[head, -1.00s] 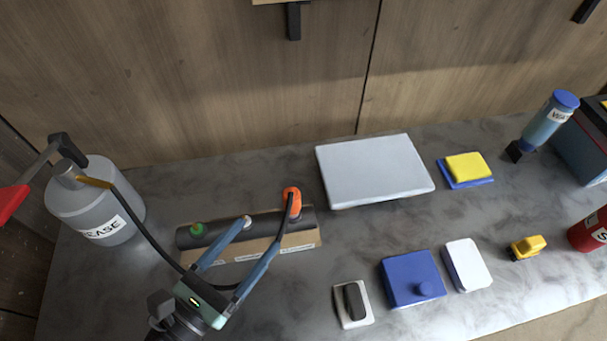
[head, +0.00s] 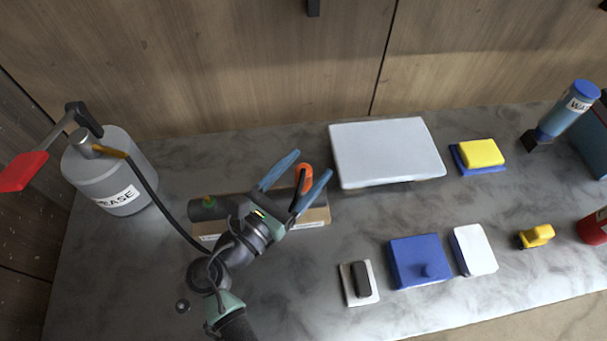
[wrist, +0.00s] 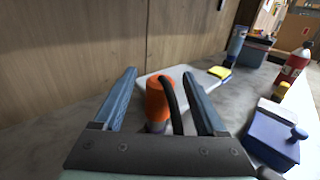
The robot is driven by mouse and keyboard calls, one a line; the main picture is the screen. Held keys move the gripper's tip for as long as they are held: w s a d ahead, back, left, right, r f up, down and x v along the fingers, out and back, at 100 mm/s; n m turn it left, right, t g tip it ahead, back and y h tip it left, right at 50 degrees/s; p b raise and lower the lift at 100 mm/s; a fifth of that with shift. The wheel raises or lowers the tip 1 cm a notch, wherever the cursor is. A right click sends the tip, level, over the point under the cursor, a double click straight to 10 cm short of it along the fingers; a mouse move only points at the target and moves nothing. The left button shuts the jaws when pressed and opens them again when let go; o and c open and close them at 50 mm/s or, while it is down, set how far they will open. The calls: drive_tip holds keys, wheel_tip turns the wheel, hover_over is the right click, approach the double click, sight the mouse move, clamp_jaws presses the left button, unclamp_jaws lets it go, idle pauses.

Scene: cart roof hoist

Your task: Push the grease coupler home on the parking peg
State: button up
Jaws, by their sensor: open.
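The grease coupler is an orange cylinder (head: 305,176) at the end of a black hose, on the right part of a labelled tan block (head: 312,217). The parking peg cannot be made out; how far the coupler sits on it cannot be told. In the wrist view the coupler (wrist: 157,101) stands upright between my fingers, with the hose bending down its right side. My gripper (head: 313,163) is open, its blue fingers on either side of the coupler. In the wrist view my gripper (wrist: 160,76) shows gaps on both sides of the coupler.
A grey grease can (head: 108,176) with a red-handled lever stands at left. A pale grey slab (head: 388,152), blue box (head: 418,262), white box (head: 474,250) and yellow sponge (head: 481,152) lie to the right.

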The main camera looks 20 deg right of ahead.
clamp_jaws()
idle(0.4)
